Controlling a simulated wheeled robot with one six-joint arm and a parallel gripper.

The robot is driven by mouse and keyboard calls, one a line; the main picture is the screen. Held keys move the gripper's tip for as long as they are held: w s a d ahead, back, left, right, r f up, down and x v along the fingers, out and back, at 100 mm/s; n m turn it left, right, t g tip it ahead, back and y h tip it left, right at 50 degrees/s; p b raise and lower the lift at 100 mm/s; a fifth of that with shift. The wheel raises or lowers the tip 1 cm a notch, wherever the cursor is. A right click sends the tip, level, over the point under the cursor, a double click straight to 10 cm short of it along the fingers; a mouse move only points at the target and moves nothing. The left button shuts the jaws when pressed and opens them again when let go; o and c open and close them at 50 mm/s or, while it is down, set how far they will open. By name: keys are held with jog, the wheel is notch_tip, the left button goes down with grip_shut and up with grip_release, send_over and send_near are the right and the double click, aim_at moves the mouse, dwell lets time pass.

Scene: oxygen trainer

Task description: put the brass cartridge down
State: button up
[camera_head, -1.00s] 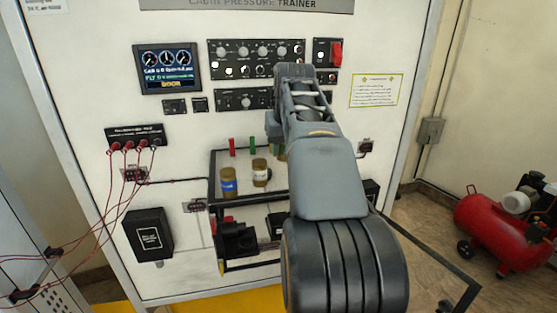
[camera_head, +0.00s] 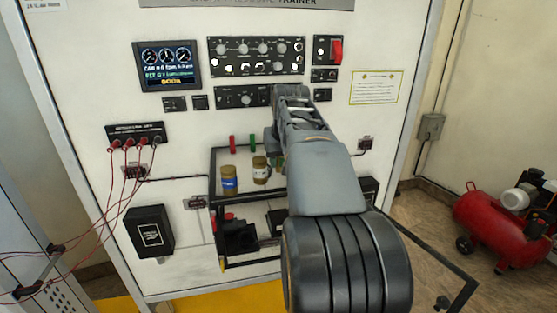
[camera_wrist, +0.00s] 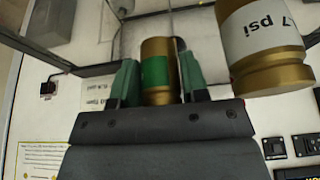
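In the wrist view, a brass cartridge with a green label (camera_wrist: 158,72) sits between the two green fingers of my gripper (camera_wrist: 158,84). The fingers lie close against both its sides, so my gripper looks shut on it. In the head view my own arm hides the gripper and most of this cartridge. A brass cartridge with a white label (camera_head: 260,171) stands on the rack shelf; it also shows in the wrist view (camera_wrist: 264,45), marked "7 psi", beside my gripper. A brass cartridge with a blue label (camera_head: 229,179) stands to its left. Contact below the held cartridge cannot be seen.
The dark rack frame (camera_head: 212,178) stands against the white trainer panel (camera_head: 90,70). Red and green upright pieces (camera_head: 232,145) are behind the cartridges. Red cables (camera_head: 108,205) hang at the left. A red compressor (camera_head: 500,224) is on the floor at the right.

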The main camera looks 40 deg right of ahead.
jog(key=o, duration=0.4)
jog(key=shift+r, duration=0.4)
jog(key=v, duration=1.1)
jog(key=shift+s+r, duration=0.15)
jog(key=shift+r, duration=0.1)
jog(key=shift+a, duration=0.15)
